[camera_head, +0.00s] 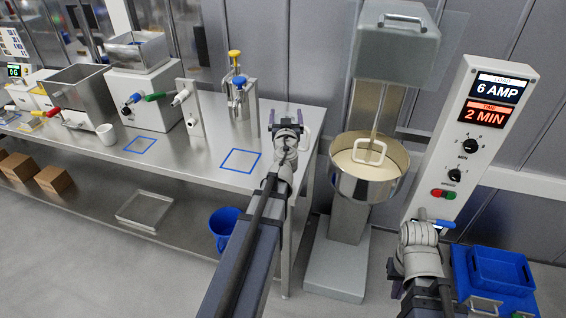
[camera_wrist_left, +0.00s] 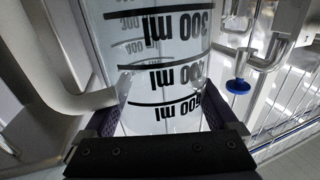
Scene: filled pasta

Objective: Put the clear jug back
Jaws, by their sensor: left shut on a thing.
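The clear jug (camera_wrist_left: 155,60) with black ml markings fills the middle of the left wrist view, its pale handle (camera_wrist_left: 62,85) at the left. My left gripper (camera_wrist_left: 160,128) is shut on the jug, with a finger at each side. In the head view my left gripper (camera_head: 287,122) is raised near the table's right end, between the blue square outline (camera_head: 240,161) and the mixing bowl. The jug is hard to make out there; a pale handle (camera_head: 306,137) shows beside the gripper. My right gripper (camera_head: 428,222) is low at the right; its fingers are unclear.
The steel table (camera_head: 208,140) carries several machines, a white cup (camera_head: 106,134) and a pump canister (camera_head: 240,98). The mixer bowl (camera_head: 368,185) stands right of my left arm. A control panel (camera_head: 470,140) and blue crates (camera_head: 495,272) are further right. A blue bucket (camera_head: 224,222) stands low.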

